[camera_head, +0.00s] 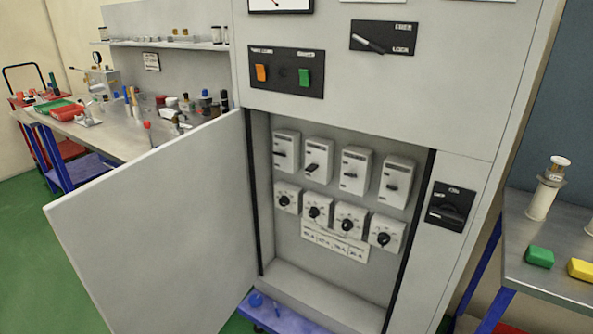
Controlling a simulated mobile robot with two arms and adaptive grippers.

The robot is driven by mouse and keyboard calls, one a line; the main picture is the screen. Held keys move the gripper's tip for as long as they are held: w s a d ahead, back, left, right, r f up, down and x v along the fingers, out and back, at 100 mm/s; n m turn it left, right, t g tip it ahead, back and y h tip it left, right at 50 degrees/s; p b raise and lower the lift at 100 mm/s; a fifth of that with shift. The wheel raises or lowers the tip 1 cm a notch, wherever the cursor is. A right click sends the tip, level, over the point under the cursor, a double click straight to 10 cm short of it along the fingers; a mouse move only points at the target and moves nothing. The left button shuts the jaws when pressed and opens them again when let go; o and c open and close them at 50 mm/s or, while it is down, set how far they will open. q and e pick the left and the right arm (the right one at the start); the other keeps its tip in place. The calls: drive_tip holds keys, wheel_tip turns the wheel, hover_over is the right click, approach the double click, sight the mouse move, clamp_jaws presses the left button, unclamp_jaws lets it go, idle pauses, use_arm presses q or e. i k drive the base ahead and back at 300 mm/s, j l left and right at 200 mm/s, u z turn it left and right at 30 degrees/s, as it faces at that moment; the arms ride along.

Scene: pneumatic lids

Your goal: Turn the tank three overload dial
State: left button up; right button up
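In the head view a grey cabinet stands open, with a row of white boxes with round black dials inside. The third dial from the left (349,224) is in this lower row. Beside it are the first dial (284,200), the second dial (314,212) and the rightmost dial (383,238). A white label plate (333,244) hangs below the dials, its print too small to read. Above the dials is a row of switch boxes with black levers, such as the third switch (353,174). Neither gripper is in view.
The cabinet door (150,235) is swung wide open to the left. A black rotary switch (451,206) sits on the right panel. A cluttered bench (135,140) stands behind the door. A metal table (545,283) with green and yellow blocks is at right.

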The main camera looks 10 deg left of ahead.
sight(313, 212)
drive_tip(key=i+j+z, duration=0.15)
drive_tip(key=j, duration=0.45)
drive_tip(key=j+z, duration=0.15)
drive_tip(key=j, duration=0.4)
drive_tip(key=j+z, duration=0.15)
drive_tip(key=j, duration=0.45)
drive_tip(key=j+z, duration=0.15)
drive_tip(key=j, duration=0.45)
drive_tip(key=k+j+z, duration=0.15)
drive_tip(key=j, duration=0.45)
drive_tip(key=j+z, duration=0.15)
drive_tip(key=j, duration=0.4)
drive_tip(key=k+j+z, duration=0.15)
drive_tip(key=j, duration=0.45)
drive_tip(key=k+j+z, duration=0.1)
drive_tip(key=j, duration=0.2)
